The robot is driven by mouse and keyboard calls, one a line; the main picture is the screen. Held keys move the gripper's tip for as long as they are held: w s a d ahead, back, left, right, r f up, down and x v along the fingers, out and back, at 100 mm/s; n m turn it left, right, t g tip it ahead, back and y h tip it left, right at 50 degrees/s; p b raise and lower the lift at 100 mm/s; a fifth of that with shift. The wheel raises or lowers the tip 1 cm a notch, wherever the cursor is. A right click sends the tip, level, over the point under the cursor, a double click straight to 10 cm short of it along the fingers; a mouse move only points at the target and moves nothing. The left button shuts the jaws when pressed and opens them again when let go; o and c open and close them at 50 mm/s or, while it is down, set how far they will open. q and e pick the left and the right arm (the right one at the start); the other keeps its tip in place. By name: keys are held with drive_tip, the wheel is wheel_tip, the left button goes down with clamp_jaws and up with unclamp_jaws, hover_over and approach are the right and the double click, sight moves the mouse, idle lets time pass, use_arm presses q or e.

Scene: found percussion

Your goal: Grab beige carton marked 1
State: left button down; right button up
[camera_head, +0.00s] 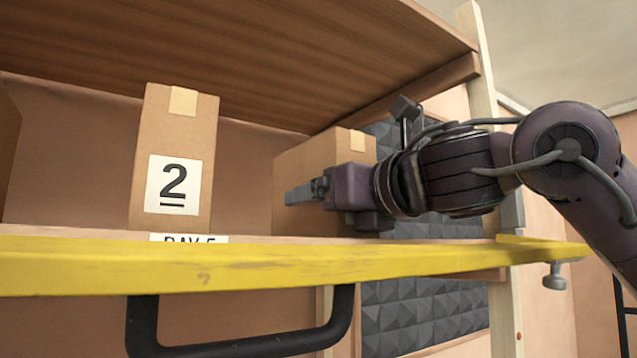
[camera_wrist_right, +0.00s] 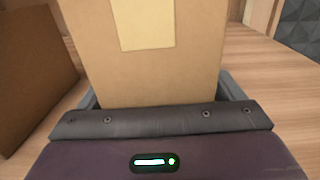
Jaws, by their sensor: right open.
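A beige carton (camera_head: 300,165) with a tape strip on top stands at the right end of the shelf. No number shows on its visible faces, and my right gripper (camera_head: 318,194) covers part of it. In the right wrist view the carton (camera_wrist_right: 150,75) fills the space ahead of the palm. The fingers of my right gripper (camera_wrist_right: 160,97) are open, one on each side of the carton's near end. I cannot tell whether they touch it. My left gripper is not in view.
Another beige carton marked 2 (camera_head: 180,140) stands upright to the left. A wooden board (camera_head: 230,50) is close above the cartons. A yellow bar (camera_head: 330,264) runs along the shelf front, with a black handle (camera_head: 240,345) below. A light post (camera_head: 486,70) stands at right.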

drive_tip(key=shift+s, duration=0.1)
drive_tip(key=shift+c, duration=0.5)
drive_tip(key=shift+c, duration=1.2)
drive_tip(key=c, duration=1)
drive_tip(key=shift+r, duration=0.1)
